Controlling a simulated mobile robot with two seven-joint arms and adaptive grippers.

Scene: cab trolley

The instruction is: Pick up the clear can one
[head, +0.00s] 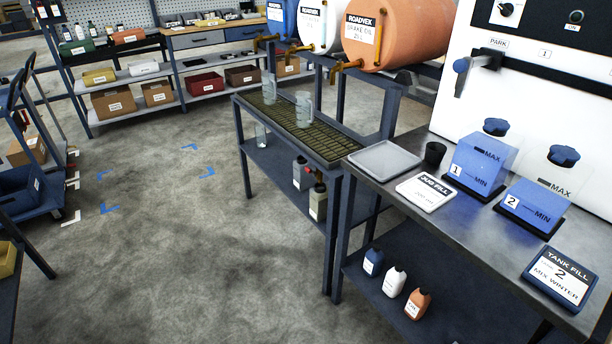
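Two clear, empty-looking jugs stand upright on the slatted drip grate under the drums in the head view: a farther clear jug (268,90) and a nearer clear jug (304,110). A third clear vessel (260,135) stands on the shelf below, partly hidden by the bench. I can read no number on any of them, so I cannot tell which is clear can one. Neither of my grippers is in view.
Drums with brass taps, one an orange drum (400,35), lie above the grate (300,130). A steel bench (470,225) at right holds a grey tray (384,160), blue tank one (478,168) and blue tank two (535,205). Bottles stand below. The floor (170,230) at left is clear.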

